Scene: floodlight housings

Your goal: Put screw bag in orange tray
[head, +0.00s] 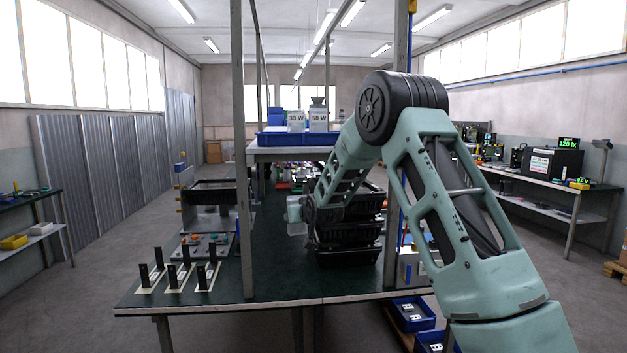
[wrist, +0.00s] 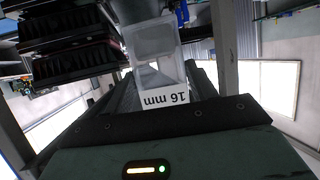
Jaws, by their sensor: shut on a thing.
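A clear, boxy bag with a white "16 mm" label (wrist: 165,98) is held between the dark jaws of my gripper (wrist: 162,80) in the wrist view. The label reads upside down there. I take this to be the screw bag; its contents cannot be made out. In the head view a pale translucent shape, apparently the same bag (head: 295,210), shows left of my wrist, above the green bench. My arm hides most of the gripper in that view. I cannot make out an orange tray in either view.
Black upright posts on pale bases (head: 175,278) stand at the front left. A metal post (head: 243,180) rises left of the bag. A blue tray (head: 275,139) with boxes sits on the upper shelf.

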